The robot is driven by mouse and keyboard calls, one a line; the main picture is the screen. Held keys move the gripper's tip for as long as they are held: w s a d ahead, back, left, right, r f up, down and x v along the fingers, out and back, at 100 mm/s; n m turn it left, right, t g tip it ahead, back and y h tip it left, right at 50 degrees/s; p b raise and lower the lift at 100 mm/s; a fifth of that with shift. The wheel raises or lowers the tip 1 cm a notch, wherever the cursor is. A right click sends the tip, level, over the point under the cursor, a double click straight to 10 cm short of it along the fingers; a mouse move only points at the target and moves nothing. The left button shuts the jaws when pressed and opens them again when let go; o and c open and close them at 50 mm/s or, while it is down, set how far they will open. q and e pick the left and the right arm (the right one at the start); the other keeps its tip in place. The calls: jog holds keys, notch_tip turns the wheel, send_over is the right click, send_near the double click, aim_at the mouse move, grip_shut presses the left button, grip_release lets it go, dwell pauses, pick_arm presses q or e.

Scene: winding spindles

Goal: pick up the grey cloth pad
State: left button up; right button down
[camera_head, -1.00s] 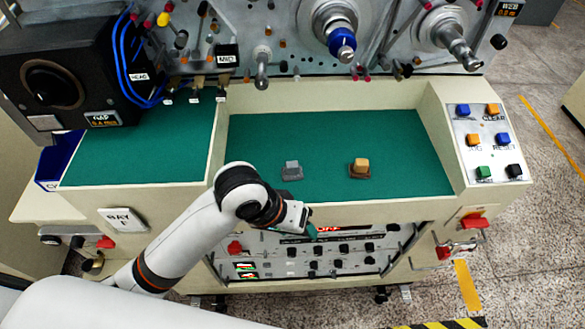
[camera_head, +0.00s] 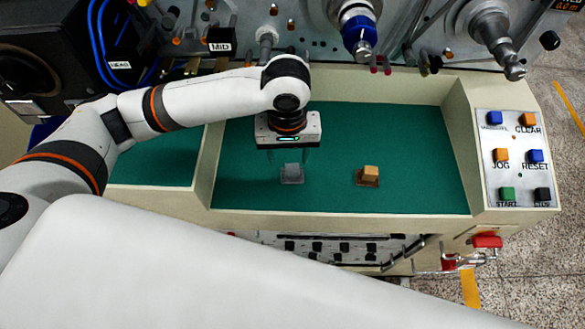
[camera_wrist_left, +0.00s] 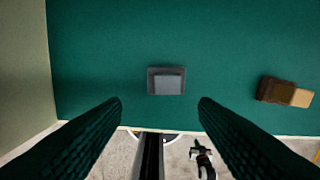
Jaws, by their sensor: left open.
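The grey cloth pad (camera_head: 292,174) is a small grey block on a darker flat base, lying on the green tray floor. In the left wrist view the grey pad (camera_wrist_left: 166,81) sits near the upper middle, between and beyond the fingertips. My left gripper (camera_head: 290,157) hangs over the tray, pointing down, just behind and above the pad in the head view. Its two dark ridged fingers are spread wide in the wrist view (camera_wrist_left: 160,103), with nothing between them. My right gripper is not in view.
An orange-tan block on a brown base (camera_head: 369,175) lies to the right of the pad, also in the wrist view (camera_wrist_left: 286,92). The cream tray rim (camera_head: 340,221) runs along the front. A button panel (camera_head: 517,155) stands right. Spindles (camera_head: 358,35) project above the back.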

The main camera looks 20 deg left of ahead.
aim_at(293, 167)
pick_arm(q)
jog(key=shift+w+f, duration=0.15)
jog(key=shift+f, duration=0.35)
jog(key=shift+w+f, duration=0.15)
jog(key=shift+f, duration=0.35)
jog(key=f, duration=0.1)
jog(key=f+p, duration=0.1)
jog(key=f, duration=0.2)
jog(key=shift+w+d, duration=0.2)
jog(key=shift+w, duration=0.1)
jog(key=shift+f, duration=0.7)
jog(key=c, duration=0.6)
jog(key=shift+r, duration=0.15)
notch_tip(293, 167, up, 10)
jog(key=shift+f+b, duration=0.1)
jog(key=shift+b, duration=0.3)
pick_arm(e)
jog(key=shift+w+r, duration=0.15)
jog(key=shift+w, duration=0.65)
